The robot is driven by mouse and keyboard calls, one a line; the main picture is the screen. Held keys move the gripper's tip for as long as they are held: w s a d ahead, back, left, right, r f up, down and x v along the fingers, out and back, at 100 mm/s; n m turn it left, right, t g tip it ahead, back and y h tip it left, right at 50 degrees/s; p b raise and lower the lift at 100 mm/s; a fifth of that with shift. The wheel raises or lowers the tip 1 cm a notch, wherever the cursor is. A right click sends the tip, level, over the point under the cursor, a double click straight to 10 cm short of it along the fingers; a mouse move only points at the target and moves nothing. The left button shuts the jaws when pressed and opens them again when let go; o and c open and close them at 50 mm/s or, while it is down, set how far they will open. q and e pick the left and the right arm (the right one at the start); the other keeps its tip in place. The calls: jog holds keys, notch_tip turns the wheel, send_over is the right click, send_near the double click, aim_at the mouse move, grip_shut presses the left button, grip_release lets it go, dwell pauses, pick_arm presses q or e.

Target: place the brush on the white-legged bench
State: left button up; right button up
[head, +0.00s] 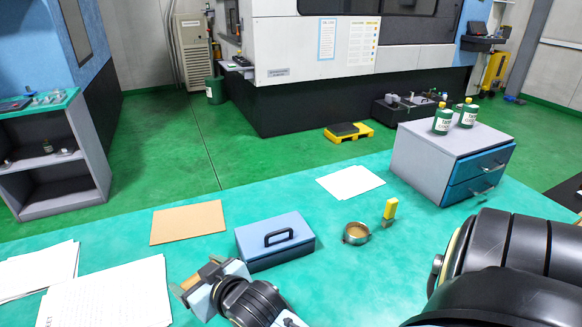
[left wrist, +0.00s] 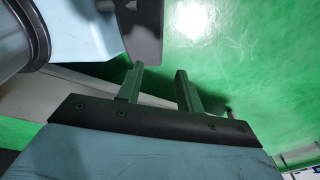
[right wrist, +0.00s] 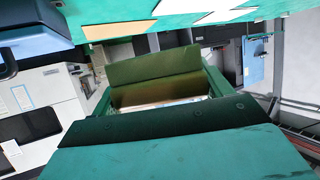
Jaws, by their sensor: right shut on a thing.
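My right gripper (head: 195,279) is above the teal table, left of the blue box. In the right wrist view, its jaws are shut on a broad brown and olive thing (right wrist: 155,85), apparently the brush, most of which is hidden. In the head view only small tan bits show at the fingertips. My left gripper (left wrist: 158,82) shows only in the left wrist view, with a gap between its fingers and nothing held, over green floor. The near teal-topped table (head: 330,285) shows no legs, so I cannot tell whether it is the white-legged bench.
The blue box (head: 275,241), a brown sheet (head: 187,222), papers (head: 110,298), a round tin (head: 356,233) and a yellow-topped upright piece (head: 390,210) are on the table. A drawer unit (head: 420,160) with two bottles stands at its far right. A grey shelf (head: 90,150) stands left.

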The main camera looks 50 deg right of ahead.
jog(key=w+d+p, duration=0.3)
jog(key=w, duration=0.5)
pick_arm(q)
jog(key=s+d+r+p, duration=0.1)
jog(key=s+d+r, duration=0.1)
jog(key=s+r, duration=0.25)
pick_arm(e)
send_over(200, 267)
jog(key=shift+m+h, duration=0.3)
jog(key=shift+h, duration=0.1)
jog(key=f+b, duration=0.1)
jog(key=b, duration=0.1)
jog(key=f+b, duration=0.4)
jog(key=shift+a+f, duration=0.2)
jog(key=shift+a, duration=0.05)
jog(key=shift+f+b, duration=0.35)
jog(key=shift+b, duration=0.25)
notch_tip(200, 267, down, 3)
jog(key=b, duration=0.3)
jog(key=shift+s+r, duration=0.1)
jog(key=shift+r, duration=0.05)
jog(key=shift+d+f+b, duration=0.1)
jog(key=shift+f+b, duration=0.2)
jog(key=shift+d, duration=0.2)
pick_arm(q)
jog(key=w+a+f, duration=0.1)
jog(key=a+f, duration=0.4)
jog(key=f, duration=0.5)
jog(key=shift+w, duration=0.2)
